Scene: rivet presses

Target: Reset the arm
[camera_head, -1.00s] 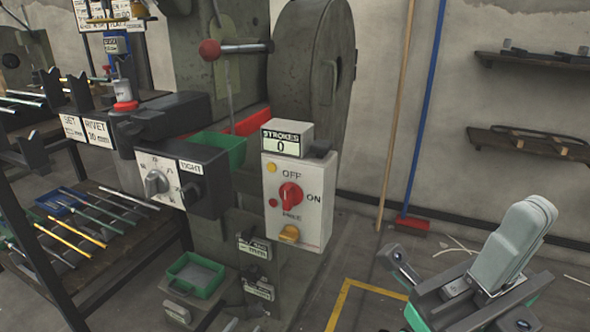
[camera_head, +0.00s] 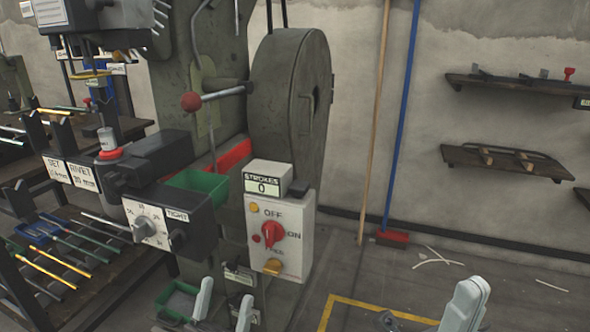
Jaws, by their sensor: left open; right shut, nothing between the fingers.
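My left gripper (camera_head: 224,300) is at the bottom edge, its two pale fingers apart with nothing seen between them. It shows in front of the lower part of the rivet press (camera_head: 215,50). My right gripper (camera_head: 467,298) is at the bottom right, its pale fingers shut together and empty. It shows over the floor, apart from the press. Most of both arms is cut off below the frame.
The press carries a control box (camera_head: 292,222) with a red switch, a STROKES counter (camera_head: 264,185) reading 0, a dial box (camera_head: 190,218) and a red-balled lever (camera_head: 191,101). A rod rack (camera_head: 88,285) stands left. Open floor lies right, below wall shelves (camera_head: 510,88).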

